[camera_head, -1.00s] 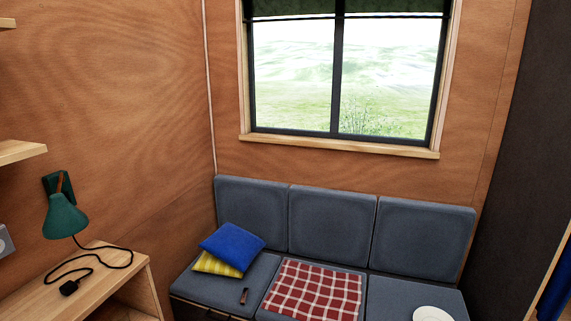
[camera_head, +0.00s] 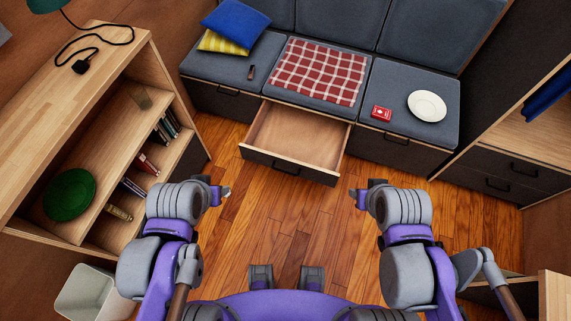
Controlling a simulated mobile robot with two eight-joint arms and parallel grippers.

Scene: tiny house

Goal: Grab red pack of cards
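The red pack of cards (camera_head: 381,114) lies on the right grey seat cushion (camera_head: 437,83), near its front left corner, to the left of the white plate (camera_head: 427,106). My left gripper (camera_head: 226,192) is over the floor in front of the bench, well apart from the pack. My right gripper (camera_head: 353,194) is also over the floor, below and slightly left of the pack in the picture, and apart from it. Both grippers are small in view and I see nothing held; their finger opening is not clear.
An open, empty drawer (camera_head: 296,137) juts from the bench's middle. A checkered cloth (camera_head: 318,70), a small dark object (camera_head: 251,72) and pillows (camera_head: 236,26) lie on the bench. A shelf unit (camera_head: 75,118) stands left, a bin (camera_head: 85,296) lower left.

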